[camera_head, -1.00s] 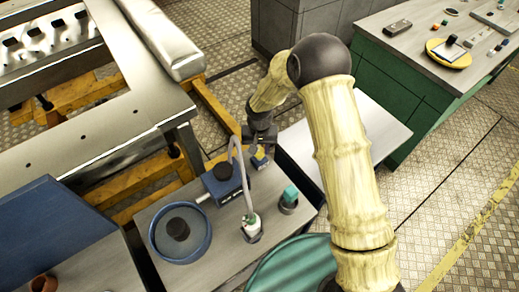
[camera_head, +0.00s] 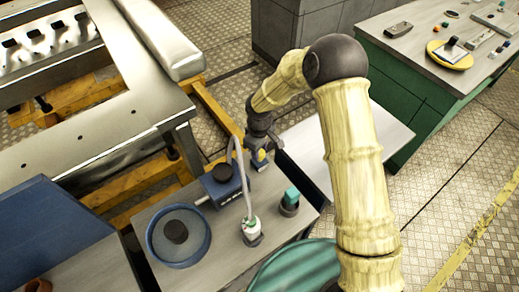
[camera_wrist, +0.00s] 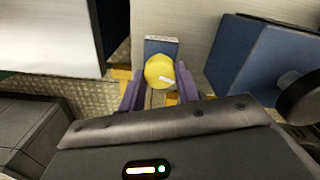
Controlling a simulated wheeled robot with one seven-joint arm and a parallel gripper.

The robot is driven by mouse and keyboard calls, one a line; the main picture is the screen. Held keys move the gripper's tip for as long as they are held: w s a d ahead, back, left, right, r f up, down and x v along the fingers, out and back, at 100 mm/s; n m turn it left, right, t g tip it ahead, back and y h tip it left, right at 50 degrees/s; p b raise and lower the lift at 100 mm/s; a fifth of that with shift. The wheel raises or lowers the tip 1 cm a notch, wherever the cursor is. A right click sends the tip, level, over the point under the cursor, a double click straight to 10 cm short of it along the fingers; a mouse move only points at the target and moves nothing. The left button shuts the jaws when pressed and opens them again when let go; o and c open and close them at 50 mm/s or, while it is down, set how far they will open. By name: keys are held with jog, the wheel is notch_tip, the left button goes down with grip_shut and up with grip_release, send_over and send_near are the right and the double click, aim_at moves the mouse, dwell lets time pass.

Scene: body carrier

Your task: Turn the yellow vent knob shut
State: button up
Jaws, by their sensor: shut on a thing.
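The yellow vent knob (camera_wrist: 159,70) is round, with a pale mark on its face, and sits in front of a small blue block (camera_wrist: 161,46) in the wrist view. My gripper (camera_wrist: 160,83) has its two purple-grey fingers on either side of the knob, shut on it. In the head view my gripper (camera_head: 259,157) is at the back edge of the grey worktop, where a bit of the yellow knob shows; the arm and wrist hide most of it.
A blue box with a dark cap (camera_head: 222,180) stands left of the gripper, with a pale hose (camera_head: 241,170) running close by. A round blue dish (camera_head: 180,236), a white-green fitting (camera_head: 251,229) and a teal-topped cup (camera_head: 290,202) share the worktop (camera_head: 222,235).

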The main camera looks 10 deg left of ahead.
jog(key=shift+n, duration=1.6)
jog(key=o, duration=1)
jog(key=shift+r, duration=0.1)
notch_tip(320, 180, up, 17)
jog(key=shift+r+b, duration=0.15)
jog(key=shift+b, duration=1.1)
